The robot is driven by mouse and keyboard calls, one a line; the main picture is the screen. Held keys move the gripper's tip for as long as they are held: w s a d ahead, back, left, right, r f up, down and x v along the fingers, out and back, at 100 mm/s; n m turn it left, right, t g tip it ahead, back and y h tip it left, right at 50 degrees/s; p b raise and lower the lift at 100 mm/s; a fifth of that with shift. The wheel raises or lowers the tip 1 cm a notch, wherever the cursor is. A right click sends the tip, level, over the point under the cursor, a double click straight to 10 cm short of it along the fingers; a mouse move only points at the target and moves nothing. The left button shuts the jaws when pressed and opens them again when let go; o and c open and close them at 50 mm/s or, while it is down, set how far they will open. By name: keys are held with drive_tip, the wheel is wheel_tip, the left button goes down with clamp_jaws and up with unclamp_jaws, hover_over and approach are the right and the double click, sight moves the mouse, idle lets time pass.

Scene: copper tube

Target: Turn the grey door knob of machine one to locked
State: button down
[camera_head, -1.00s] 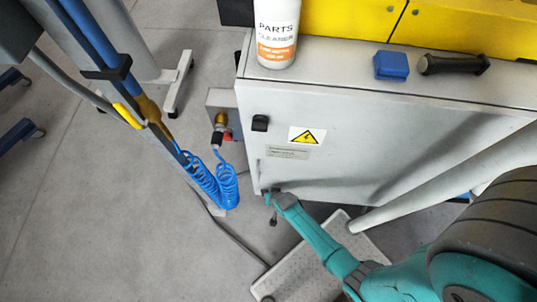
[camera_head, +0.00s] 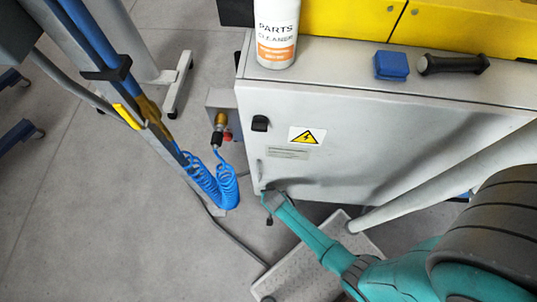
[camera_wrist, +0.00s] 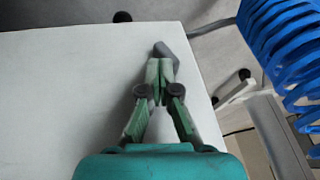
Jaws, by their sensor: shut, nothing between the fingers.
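The grey door knob (camera_wrist: 172,54) is a short grey bar just beyond my fingertips in the wrist view, lying at a slant near the door's edge. In the head view a small pale grey piece that looks like this knob (camera_head: 260,169) is near the lower left corner of the cabinet door (camera_head: 345,165). My gripper (camera_wrist: 159,66) has its fingertips together with nothing between them. The tips are at or very near the knob's lower end; I cannot tell if they touch. In the head view my gripper (camera_head: 268,193) is at the door's lower left corner.
A black knob (camera_head: 260,123) is higher on the door, beside a yellow warning label (camera_head: 307,136). A coiled blue hose (camera_head: 214,186) hangs close left of the cabinet. A bottle (camera_head: 276,35), a blue box (camera_head: 391,65) and a black-handled object (camera_head: 453,64) are on top.

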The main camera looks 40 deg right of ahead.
drive_tip(key=shift+w, duration=0.15)
drive_tip(key=shift+w+a+r+g+h, duration=0.15)
drive_tip(key=shift+w+a+g+h, duration=0.15)
drive_tip(key=shift+g+h, duration=0.45)
drive_tip(key=shift+w+a+n+g+h, duration=0.2)
drive_tip(key=shift+n+g+h, duration=0.05)
drive_tip(key=shift+g+h, duration=0.3)
drive_tip(key=shift+w+a+n+g+h, duration=0.15)
drive_tip(key=shift+a+n+g+h, duration=0.1)
drive_tip(key=shift+g+h, duration=0.25)
drive_tip(key=shift+w+a, duration=0.25)
drive_tip(key=shift+w+a+f, duration=0.2)
drive_tip(key=shift+a+f, duration=0.05)
drive_tip(key=shift+w+a+f, duration=0.15)
drive_tip(key=shift+w+f, duration=0.05)
idle(0.4)
drive_tip(key=shift+r, duration=0.1)
idle(0.4)
